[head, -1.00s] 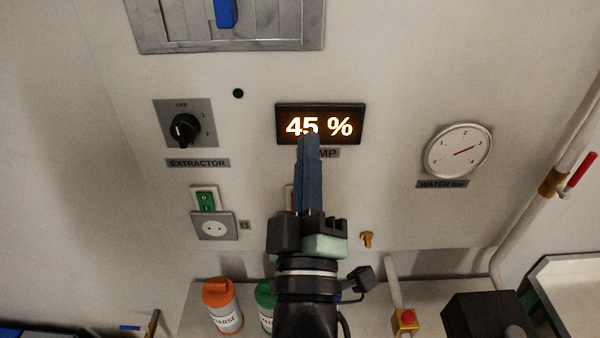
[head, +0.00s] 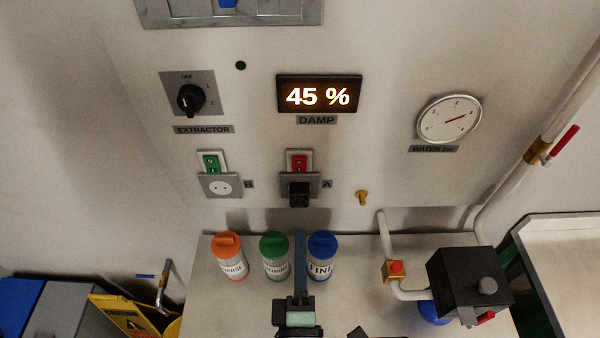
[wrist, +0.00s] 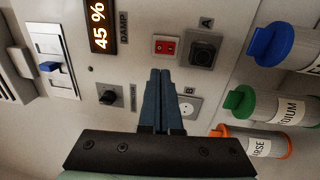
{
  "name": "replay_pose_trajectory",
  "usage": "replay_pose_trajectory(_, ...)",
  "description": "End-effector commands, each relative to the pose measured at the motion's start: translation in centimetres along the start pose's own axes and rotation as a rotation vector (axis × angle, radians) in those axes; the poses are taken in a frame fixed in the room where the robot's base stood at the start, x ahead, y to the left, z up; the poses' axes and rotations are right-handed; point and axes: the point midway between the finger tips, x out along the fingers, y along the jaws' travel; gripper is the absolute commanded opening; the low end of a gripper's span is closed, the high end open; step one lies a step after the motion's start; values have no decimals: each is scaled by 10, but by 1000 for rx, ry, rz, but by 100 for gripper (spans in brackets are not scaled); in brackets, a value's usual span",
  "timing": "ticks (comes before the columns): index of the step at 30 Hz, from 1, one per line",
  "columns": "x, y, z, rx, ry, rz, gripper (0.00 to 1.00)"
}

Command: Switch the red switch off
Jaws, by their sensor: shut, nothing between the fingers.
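The red switch (head: 299,161) is a small red rocker on a white plate on the wall panel, above socket A (head: 300,190) with a black plug in it. It also shows in the wrist view (wrist: 165,46), just beyond my fingertips. Whether the rocker is pressed at its top or bottom is too small to tell. My gripper (head: 300,236) is shut and empty, its blue fingers together, below the switch in the head view. In the wrist view my gripper (wrist: 160,72) points at the panel, with the fingers apart from the red switch in the picture.
A green switch (head: 211,163) sits above socket B (head: 220,187) to the left. The damp display (head: 319,95) reads 45 %. Orange (head: 231,258), green (head: 275,258) and blue-lidded (head: 322,258) jars stand on the counter. A yellow tap (head: 362,198) protrudes at the right.

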Motion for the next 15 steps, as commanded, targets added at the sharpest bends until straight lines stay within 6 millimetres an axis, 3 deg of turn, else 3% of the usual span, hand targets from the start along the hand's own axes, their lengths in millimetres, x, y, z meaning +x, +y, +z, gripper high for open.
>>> replay_pose_trajectory(15, 88, 5, 0, 2, 0, 2, 0)
